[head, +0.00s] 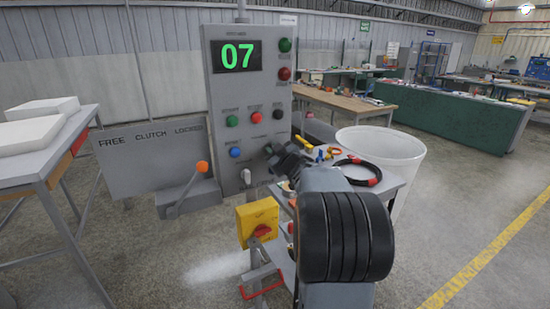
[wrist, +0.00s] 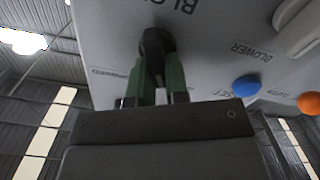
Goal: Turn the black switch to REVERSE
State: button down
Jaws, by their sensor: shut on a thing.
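The grey control panel (head: 222,100) stands upright, with a green "07" on its display (head: 236,56). My gripper (head: 270,152) is at the panel's lower right in the head view. In the wrist view, my gripper's two green fingers (wrist: 158,62) are closed on the black switch (wrist: 153,38), one on each side of it. The switch sits on the panel face; its pointing direction cannot be told. No REVERSE label can be read.
A blue button (head: 235,153) and a white toggle (head: 246,177) are left of my gripper. An orange-tipped lever (head: 202,167) stands beside the FREE/CLUTCH/LOCKED plate (head: 140,160). A yellow box (head: 257,222) with a red knob is below.

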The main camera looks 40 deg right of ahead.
jog(key=shift+a+f+n+b, duration=0.1)
jog(key=shift+n+b, duration=0.5)
jog(key=shift+n, duration=0.25)
jog(key=shift+a+f+n+b, duration=0.1)
jog(key=shift+n+b, duration=0.45)
jog(key=shift+n, duration=0.3)
jog(key=c, duration=1.1)
grip_release()
jog(key=s, duration=0.4)
jog(key=s+a, duration=0.1)
jog(key=s, duration=0.8)
jog(key=shift+s+a, duration=0.3)
jog(key=shift+a, duration=0.1)
